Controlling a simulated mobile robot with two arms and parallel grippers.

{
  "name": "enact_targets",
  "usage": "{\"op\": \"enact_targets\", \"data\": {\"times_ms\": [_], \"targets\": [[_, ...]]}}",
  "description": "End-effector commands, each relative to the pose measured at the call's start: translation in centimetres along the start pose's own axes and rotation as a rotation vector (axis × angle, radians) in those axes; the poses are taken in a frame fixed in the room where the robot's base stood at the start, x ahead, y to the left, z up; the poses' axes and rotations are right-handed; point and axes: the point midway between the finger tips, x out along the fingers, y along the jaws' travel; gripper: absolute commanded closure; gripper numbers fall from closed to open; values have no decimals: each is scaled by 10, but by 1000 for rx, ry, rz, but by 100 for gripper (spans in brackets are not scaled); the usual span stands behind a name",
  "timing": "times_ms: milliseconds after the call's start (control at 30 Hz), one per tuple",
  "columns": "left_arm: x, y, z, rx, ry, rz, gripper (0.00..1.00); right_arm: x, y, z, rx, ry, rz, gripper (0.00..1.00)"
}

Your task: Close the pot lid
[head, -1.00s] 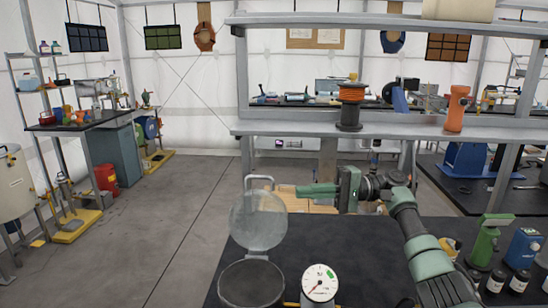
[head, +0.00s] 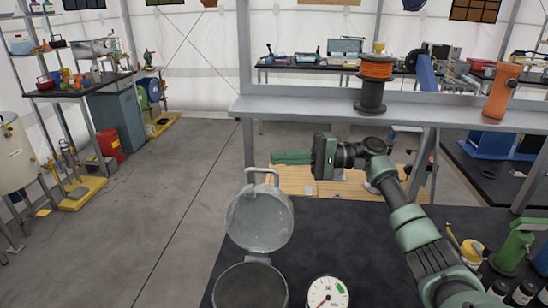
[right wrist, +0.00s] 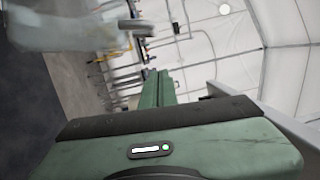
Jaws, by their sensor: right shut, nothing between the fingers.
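The pot (head: 252,287) stands at the front edge of the dark table, open, its dark inside showing. Its grey see-through lid (head: 258,222) is tilted up on the hinge at the pot's far side, with a loop handle (head: 262,175) on top. My right gripper (head: 280,157) is shut and empty, its green fingers pointing left. In the head view its tips are just above and right of the handle, with a small gap. In the right wrist view the lid (right wrist: 65,28) is at upper left, beside the shut fingers (right wrist: 158,88). My left gripper is out of view.
A dial gauge (head: 327,293) stands right of the pot. A shelf (head: 400,108) with an orange spool (head: 374,84) crosses behind my right arm. Bottles and a green tool (head: 513,246) stand at the right. The table's middle is clear.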

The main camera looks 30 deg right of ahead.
Motion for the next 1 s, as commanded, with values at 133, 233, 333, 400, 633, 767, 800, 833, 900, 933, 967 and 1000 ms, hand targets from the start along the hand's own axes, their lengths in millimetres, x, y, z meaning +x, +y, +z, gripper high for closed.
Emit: {"op": "enact_targets", "data": {"times_ms": [133,233,333,400,633,767,800,833,900,933,967,1000], "targets": [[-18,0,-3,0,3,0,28,19,-2,11,1,-1,4,100],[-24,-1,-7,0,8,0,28,22,-2,24,1,-1,4,100],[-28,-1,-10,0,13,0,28,24,-2,32,1,0,2,100],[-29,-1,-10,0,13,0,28,25,-1,36,0,0,0,100],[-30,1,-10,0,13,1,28,26,0,39,-1,1,-1,100],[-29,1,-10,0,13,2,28,26,0,39,0,1,0,100],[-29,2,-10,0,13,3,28,26,0,39,-1,1,0,100],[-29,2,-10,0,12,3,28,26,0,39,-1,1,0,100],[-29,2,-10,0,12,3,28,27,-1,40,-4,0,0,100],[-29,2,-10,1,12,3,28,28,-1,40,-7,0,1,100],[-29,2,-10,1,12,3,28,29,-1,41,-11,-1,2,100],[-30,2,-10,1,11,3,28,32,-2,42,-18,-1,4,100]]}}
